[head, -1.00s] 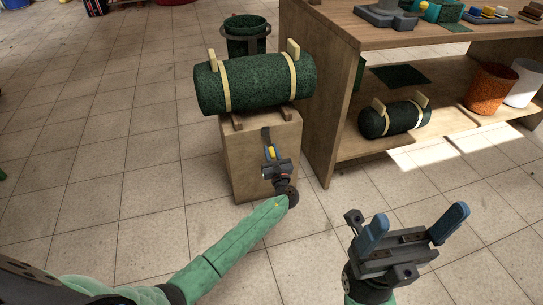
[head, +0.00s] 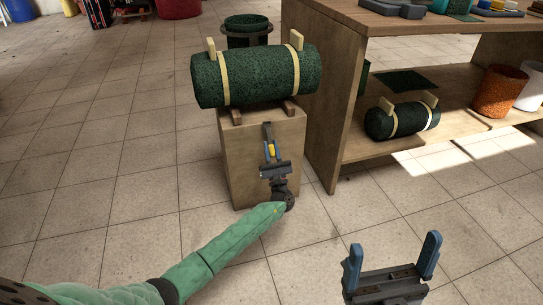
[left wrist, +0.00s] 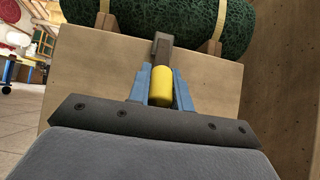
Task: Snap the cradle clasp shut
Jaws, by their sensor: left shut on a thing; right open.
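The cradle is a light wooden block (head: 242,165) with a dark green roll (head: 255,77) lying across its top, strapped by two cream bands. On its front face is the clasp, with a dark grey lever (head: 267,131) and a yellow grip (head: 271,149). My left gripper (head: 271,153) is shut on the yellow grip. In the left wrist view its blue fingers flank the yellow grip (left wrist: 162,86), and the dark lever (left wrist: 161,48) rises above it. The lever's catch cannot be made out. My right gripper (head: 394,262) is open and empty, low at the right.
A wooden shelf unit (head: 323,100) stands close to the cradle's right. A smaller green roll (head: 402,119) and an orange pot (head: 497,91) sit on its lower shelf. A dark green bin (head: 248,39) stands behind the cradle. The floor at left is clear.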

